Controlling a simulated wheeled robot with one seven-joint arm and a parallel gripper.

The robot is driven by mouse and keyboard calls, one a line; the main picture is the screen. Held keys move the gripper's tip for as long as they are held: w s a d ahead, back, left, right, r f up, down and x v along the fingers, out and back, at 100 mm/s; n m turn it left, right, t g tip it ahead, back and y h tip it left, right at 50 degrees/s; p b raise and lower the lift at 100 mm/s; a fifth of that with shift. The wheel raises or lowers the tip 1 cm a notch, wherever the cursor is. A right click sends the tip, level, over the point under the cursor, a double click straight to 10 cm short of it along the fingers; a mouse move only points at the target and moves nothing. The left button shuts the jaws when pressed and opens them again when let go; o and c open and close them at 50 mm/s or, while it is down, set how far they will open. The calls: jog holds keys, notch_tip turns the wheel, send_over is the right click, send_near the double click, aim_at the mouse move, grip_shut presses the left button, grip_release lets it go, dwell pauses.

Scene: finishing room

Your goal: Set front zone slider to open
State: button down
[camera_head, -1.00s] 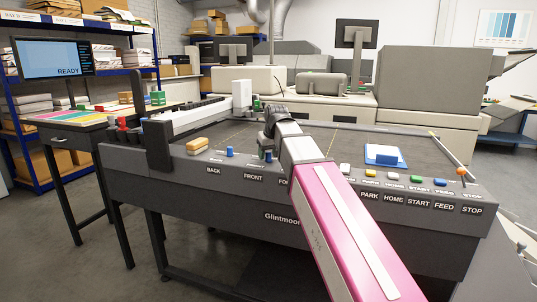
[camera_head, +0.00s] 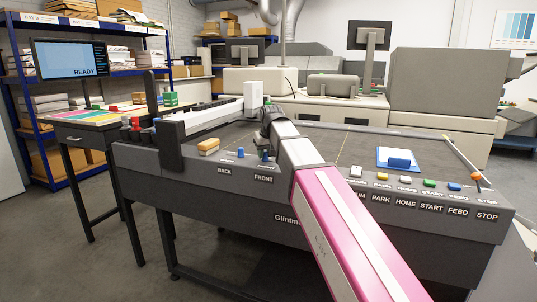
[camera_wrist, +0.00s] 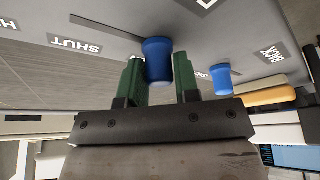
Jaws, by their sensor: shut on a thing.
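The front zone slider's blue knob (camera_wrist: 157,60) stands between the two green fingers of my gripper (camera_wrist: 160,80) in the wrist view. My gripper is shut on this knob. In the head view the front knob (camera_head: 265,155) shows small above the FRONT label (camera_head: 263,178), beside my pink arm. The back slider's blue knob (camera_wrist: 222,78) stands apart, to the right of my fingers in the wrist view; it also shows in the head view (camera_head: 240,153). A SHUT label (camera_wrist: 75,45) is left of the held knob in the wrist view. Another label at the top is cut off.
A yellow-brown block (camera_head: 208,146) lies left of the sliders on the machine's front panel. Several coloured buttons (camera_head: 429,183) stand to the right, with a blue card holder (camera_head: 398,160) behind them. My arm hides the panel's middle.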

jog(key=c, duration=0.9)
grip_release()
jog(key=shift+w+a, duration=0.1)
jog(key=shift+a, duration=0.2)
jog(key=shift+d, duration=0.1)
jog(key=v, duration=1)
jog(key=shift+r, duration=0.35)
jog(key=shift+d, duration=0.1)
